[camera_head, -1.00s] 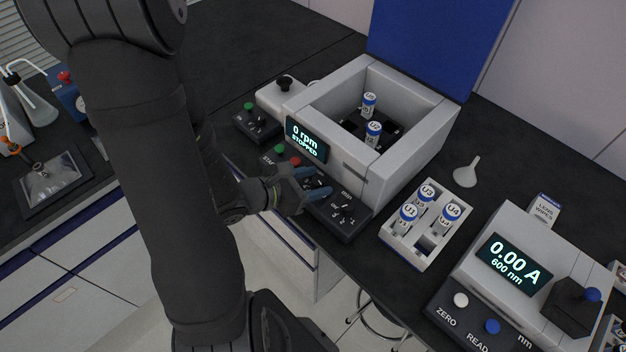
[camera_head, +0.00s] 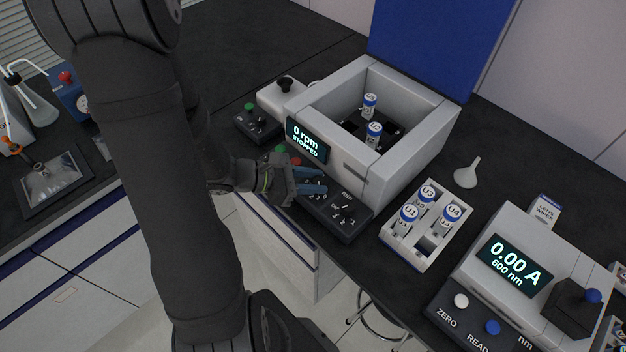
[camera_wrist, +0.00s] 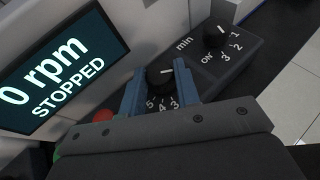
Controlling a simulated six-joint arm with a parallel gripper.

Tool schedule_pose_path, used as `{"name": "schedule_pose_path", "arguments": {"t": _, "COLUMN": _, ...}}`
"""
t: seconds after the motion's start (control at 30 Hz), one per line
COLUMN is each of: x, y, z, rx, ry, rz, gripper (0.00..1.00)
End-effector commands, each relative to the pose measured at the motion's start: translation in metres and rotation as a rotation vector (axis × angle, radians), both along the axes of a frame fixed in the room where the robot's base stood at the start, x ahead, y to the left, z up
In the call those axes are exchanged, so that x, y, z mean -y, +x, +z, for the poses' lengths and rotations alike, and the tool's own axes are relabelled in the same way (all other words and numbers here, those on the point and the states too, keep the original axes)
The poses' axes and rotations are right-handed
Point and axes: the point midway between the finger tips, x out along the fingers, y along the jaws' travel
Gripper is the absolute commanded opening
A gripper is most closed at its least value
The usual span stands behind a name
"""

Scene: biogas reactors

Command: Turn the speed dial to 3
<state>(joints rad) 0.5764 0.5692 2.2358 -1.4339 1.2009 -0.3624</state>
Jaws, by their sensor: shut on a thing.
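The speed dial (camera_wrist: 160,75), a round black knob with a white mark, stands between the blue fingers of my gripper (camera_wrist: 158,84) in the wrist view. The printed numbers 5, 4 and 3 show below the knob; the rest of its scale is hidden by the fingers and gripper body. Which number the mark points to is unclear. My gripper (camera_head: 310,181) is shut on this dial at the front panel in the head view, where the dial is mostly covered. The display (camera_head: 306,139) reads 0 rpm, STOPPED.
A second dial (camera_wrist: 215,37), marked min, ON and 1 to 3, is beside the right finger. A red button (camera_wrist: 103,116) is close on the left. The open centrifuge (camera_head: 420,130) rises behind the panel. A tube rack (camera_head: 400,242) stands right of it.

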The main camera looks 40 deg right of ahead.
Motion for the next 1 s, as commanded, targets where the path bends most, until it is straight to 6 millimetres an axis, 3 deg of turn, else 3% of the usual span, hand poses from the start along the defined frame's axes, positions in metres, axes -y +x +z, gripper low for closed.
{"name": "schedule_pose_path", "arguments": {"t": 0.4, "x": 0.0025, "y": 0.0027, "z": 0.0, "rx": 0.001, "ry": 0.0, "rz": -0.246, "gripper": 0.06}}
{"name": "schedule_pose_path", "arguments": {"t": 1.0, "x": 0.003, "y": 0.0025, "z": 0.0004, "rx": -0.001, "ry": -0.002, "rz": -0.303, "gripper": 0.06}}
